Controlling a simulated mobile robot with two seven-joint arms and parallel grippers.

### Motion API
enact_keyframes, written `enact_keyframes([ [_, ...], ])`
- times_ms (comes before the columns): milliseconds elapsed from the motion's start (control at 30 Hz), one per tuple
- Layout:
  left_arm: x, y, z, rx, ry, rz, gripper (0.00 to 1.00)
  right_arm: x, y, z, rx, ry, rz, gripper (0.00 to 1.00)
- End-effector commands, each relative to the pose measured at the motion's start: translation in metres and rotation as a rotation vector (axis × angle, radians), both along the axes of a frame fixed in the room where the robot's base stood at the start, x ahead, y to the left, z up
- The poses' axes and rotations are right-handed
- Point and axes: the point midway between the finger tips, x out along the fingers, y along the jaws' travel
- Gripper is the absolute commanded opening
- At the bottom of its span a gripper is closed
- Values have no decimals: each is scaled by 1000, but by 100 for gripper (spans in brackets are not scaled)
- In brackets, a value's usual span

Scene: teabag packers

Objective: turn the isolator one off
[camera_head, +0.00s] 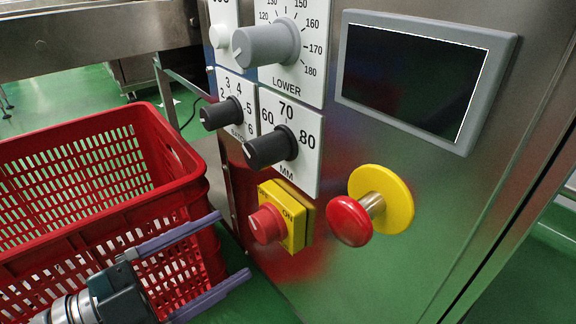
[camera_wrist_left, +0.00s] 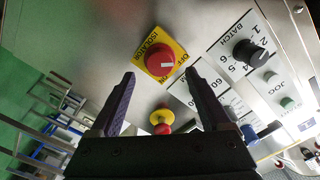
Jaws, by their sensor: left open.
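The isolator is a red rotary knob (camera_head: 266,224) on a yellow plate (camera_head: 298,228), low on the steel machine panel. "ON" shows on the plate in the head view. In the left wrist view the red knob (camera_wrist_left: 159,60) has a short white mark on its face, and "ISOLATOR" is printed on the plate. My left gripper (camera_head: 235,244) is open and empty, its two purple-grey fingers pointing at the knob from the left. In the left wrist view the open fingers (camera_wrist_left: 159,74) frame the knob's lower side, apart from it. My right gripper is not seen.
A red emergency-stop button (camera_head: 349,221) on a yellow disc sticks out right of the isolator. Black dials (camera_head: 270,147) and a grey dial (camera_head: 266,43) are above. A dark screen (camera_head: 412,75) is upper right. A red crate (camera_head: 190,160) stands close behind my left gripper.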

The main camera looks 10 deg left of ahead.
Motion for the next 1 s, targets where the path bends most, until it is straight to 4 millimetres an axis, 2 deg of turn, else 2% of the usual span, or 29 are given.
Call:
enact_keyframes([
  [100, -19, 15, 1, 3, 4, 1, 81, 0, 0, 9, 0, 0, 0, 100],
  [300, -36, 28, 0, 0, 1, 1, 81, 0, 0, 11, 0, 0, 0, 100],
  [800, -37, 29, 1, 0, 0, 0, 81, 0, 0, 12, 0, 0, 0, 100],
  [900, -35, 28, 13, -1, 10, 14, 81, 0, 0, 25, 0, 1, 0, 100],
  [967, -31, 27, 29, 1, 29, 36, 81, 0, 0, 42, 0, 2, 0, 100],
  [1000, -27, 26, 43, 2, 46, 57, 81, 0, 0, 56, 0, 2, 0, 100],
])
